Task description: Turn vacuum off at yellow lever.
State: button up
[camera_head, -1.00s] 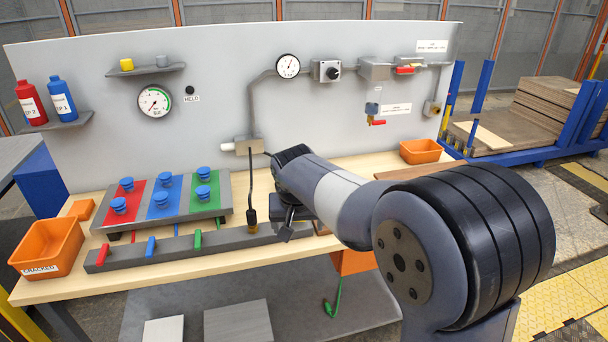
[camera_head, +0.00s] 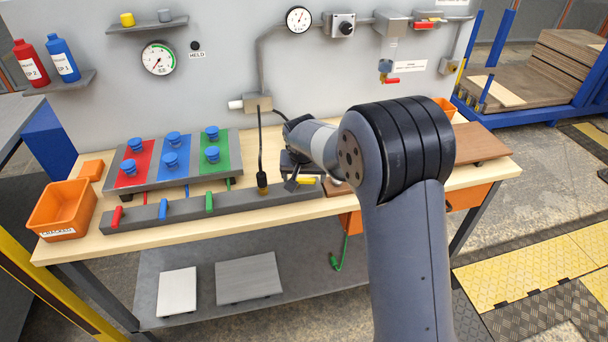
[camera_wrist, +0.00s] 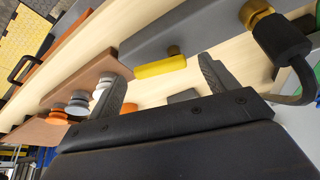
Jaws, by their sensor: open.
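In the wrist view the yellow lever (camera_wrist: 160,67) sticks out from the side of the grey bar (camera_wrist: 205,30) on a brass stem. My gripper (camera_wrist: 160,82) is open there, with one finger to each side of the lever in the picture. The lever appears beyond the fingertips, and I see no contact. Red (camera_head: 117,216), blue (camera_head: 163,209) and green (camera_head: 209,202) levers stand further left along the bar.
A black hose with a brass fitting (camera_wrist: 262,18) rises from the bar beside the lever. A brown board (camera_wrist: 75,85) with several white, grey and orange knobs or cups lies left in the wrist view. A pressure gauge (camera_head: 158,58) hangs on the panel.

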jog(key=shift+w+f, duration=0.1)
jog(key=shift+f, duration=0.15)
jog(key=shift+c, duration=0.4)
